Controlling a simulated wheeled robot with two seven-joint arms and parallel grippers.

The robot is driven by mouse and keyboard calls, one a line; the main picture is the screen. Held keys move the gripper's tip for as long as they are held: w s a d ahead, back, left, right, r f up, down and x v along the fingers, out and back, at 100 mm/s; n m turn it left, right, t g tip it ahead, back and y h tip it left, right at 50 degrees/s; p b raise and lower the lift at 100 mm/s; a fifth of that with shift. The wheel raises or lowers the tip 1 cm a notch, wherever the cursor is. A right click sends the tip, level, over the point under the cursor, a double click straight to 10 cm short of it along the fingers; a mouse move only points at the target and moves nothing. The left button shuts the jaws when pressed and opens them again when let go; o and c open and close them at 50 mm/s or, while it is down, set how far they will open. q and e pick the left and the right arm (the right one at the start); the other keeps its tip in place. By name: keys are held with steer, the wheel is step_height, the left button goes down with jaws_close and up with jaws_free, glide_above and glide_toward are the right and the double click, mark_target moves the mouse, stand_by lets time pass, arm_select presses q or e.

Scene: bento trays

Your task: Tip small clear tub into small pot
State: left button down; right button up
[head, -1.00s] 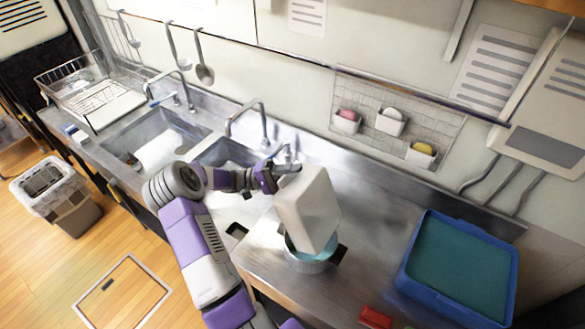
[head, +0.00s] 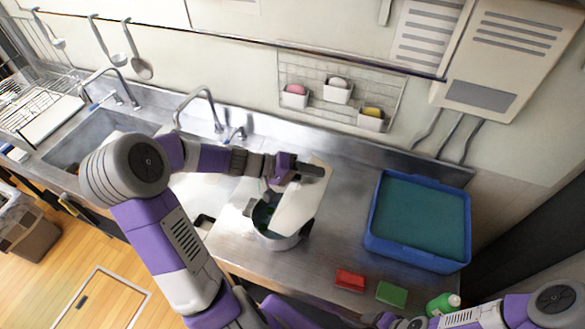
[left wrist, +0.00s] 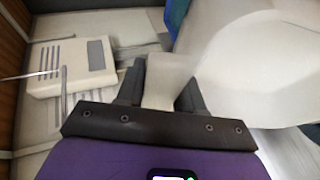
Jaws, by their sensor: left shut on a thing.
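The small clear tub (head: 299,205) looks whitish and is steeply tilted over the small pot (head: 283,243), its lower end at the pot's mouth. Whether it touches the rim I cannot tell. The grey metal pot stands on the steel counter; part of its dark teal inside shows left of the tub. My left gripper (head: 312,172) is shut on the tub's upper end. In the left wrist view the gripper (left wrist: 160,88) pinches a pale part of the tub (left wrist: 240,80). My right gripper (head: 388,320) is barely in view at the bottom edge; its jaws are unclear.
A blue tray (head: 418,258) with a teal inside stands at the right. A red block (head: 350,280), a green block (head: 391,294) and a green bottle (head: 443,304) lie near the front edge. Taps (head: 200,105) and sinks are at the left. Counter between pot and tray is clear.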

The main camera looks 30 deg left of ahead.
arm_select(q)
steer(key=w+d+f+m+g+y+p, duration=0.25)
steer(key=d+f+y, duration=0.35)
steer(key=d, duration=0.5)
steer(key=d+f+g+y+p, duration=0.1)
steer(key=d+f+y, duration=0.2)
steer(key=f, duration=0.8)
steer(key=shift+w+f+y, duration=0.4)
steer(key=shift+y, duration=1)
